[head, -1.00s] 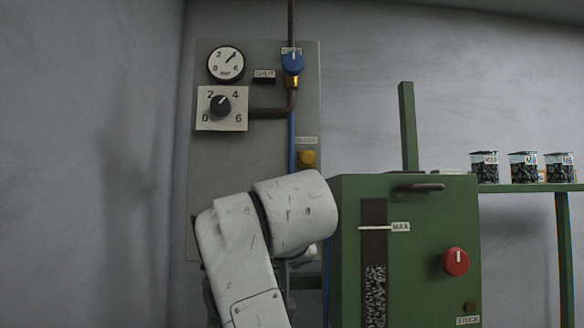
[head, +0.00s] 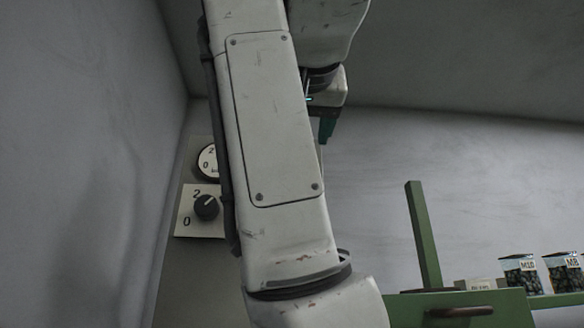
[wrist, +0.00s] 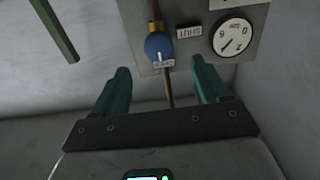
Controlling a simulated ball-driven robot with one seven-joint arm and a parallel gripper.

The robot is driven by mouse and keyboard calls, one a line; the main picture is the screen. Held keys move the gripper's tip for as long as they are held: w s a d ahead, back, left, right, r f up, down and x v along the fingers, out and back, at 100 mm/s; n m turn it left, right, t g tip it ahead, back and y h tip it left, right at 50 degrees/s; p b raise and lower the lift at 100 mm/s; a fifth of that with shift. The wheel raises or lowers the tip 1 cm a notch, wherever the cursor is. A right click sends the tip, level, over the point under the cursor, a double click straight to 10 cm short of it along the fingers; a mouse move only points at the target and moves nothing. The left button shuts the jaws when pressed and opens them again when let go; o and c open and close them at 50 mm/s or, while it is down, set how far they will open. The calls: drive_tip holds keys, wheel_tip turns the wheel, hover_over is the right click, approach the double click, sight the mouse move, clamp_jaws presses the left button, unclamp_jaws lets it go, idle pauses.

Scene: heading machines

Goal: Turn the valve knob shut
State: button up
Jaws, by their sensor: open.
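The blue valve knob (wrist: 158,45) sits on a copper-coloured pipe in the wrist view, which shows the panel upside down. Its white mark points toward the OPEN label (wrist: 163,64); the SHUT label (wrist: 188,32) is to the side. My gripper (wrist: 160,65) is open, with its two teal fingers apart and nothing between them touching. The knob appears beyond the fingertips, roughly between them. In the head view my gripper (head: 327,130) is high up, partly behind my arm, with one teal finger clear. My arm hides the knob there.
The grey panel carries a gauge (wrist: 234,37) and a black dial (head: 206,207). A green machine (head: 470,308) with an upright post (head: 422,235) stands at right, beside jars of parts (head: 521,275). A grey wall is close on the left.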

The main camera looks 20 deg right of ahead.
drive_tip(key=p+x, duration=0.1)
drive_tip(key=x, duration=0.2)
drive_tip(key=p+x, duration=0.2)
drive_tip(key=x, duration=0.2)
drive_tip(key=p+x, duration=0.1)
drive_tip(key=x, duration=0.2)
drive_tip(key=shift+w+d+r, duration=0.2)
drive_tip(key=shift+r, duration=0.2)
drive_tip(key=c, duration=1)
